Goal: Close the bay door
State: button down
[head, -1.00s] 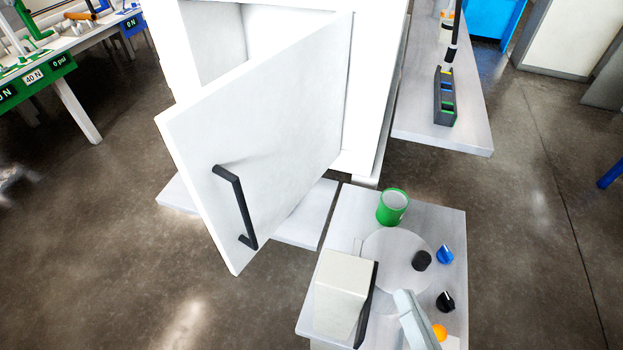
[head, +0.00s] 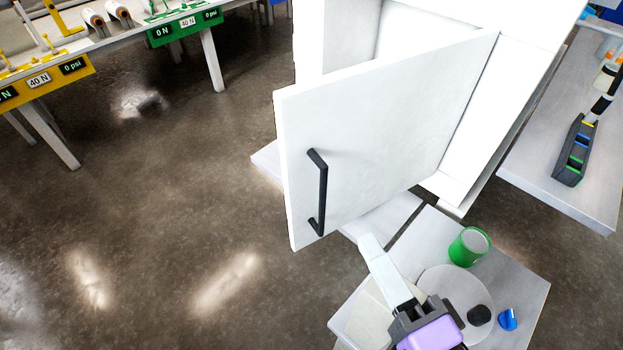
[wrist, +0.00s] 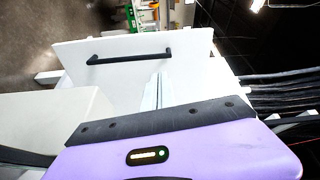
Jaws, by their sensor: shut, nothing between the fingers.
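The white bay door (head: 375,140) stands wide open, hinged on its right side to the white cabinet (head: 490,100). Its black bar handle (head: 322,192) is near the door's free left edge. My gripper (head: 368,243) is shut and empty, with pale fingers and a purple body. In the wrist view the shut fingers (wrist: 159,88) point toward the door (wrist: 140,72), with the handle (wrist: 130,55) beyond and to the left. No contact with the door or handle shows.
A small table (head: 525,285) holds a green cup (head: 469,246), a round plate, knobs and a cream box (head: 365,318). A side bench (head: 540,170) with a dark holder (head: 573,150) stands right. Workbenches stand at the back left. Floor left of the door is clear.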

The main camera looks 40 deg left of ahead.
jog(key=s+a+g+y, duration=0.1)
jog(key=s+a+g, duration=0.1)
jog(key=p, duration=0.4)
send_near(286, 171)
jog(key=shift+x, duration=3.4)
jog(key=shift+a, duration=0.1)
